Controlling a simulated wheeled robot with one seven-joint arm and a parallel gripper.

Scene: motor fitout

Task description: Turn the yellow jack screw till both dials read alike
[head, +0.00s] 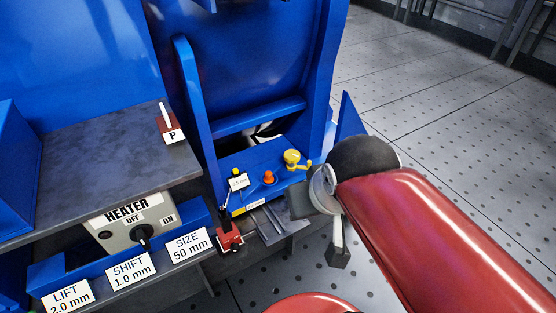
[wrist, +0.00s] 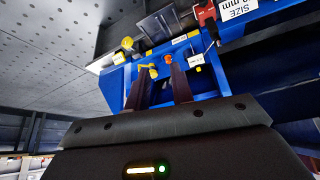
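The yellow jack screw (head: 292,157) has a round head and a small side peg, and stands on a blue ledge (head: 262,163). It shows in the wrist view (wrist: 152,71), beyond the fingertips and between them in the picture. My gripper (wrist: 156,74) has its two dark fingers apart, with nothing seen held. I cannot tell whether a finger touches the screw. In the head view my wrist is right of and below the screw, and the fingertips are not clear. A round yellow part (wrist: 127,43) is farther off. I cannot make out either dial's reading.
An orange knob (head: 269,178) and a white tag (head: 238,182) stand left of the screw. A red clamp (head: 229,237) sits below. Tall blue walls (head: 194,90) flank the ledge. A heater switch box (head: 140,225) is lower left. Open floor (head: 440,110) lies right.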

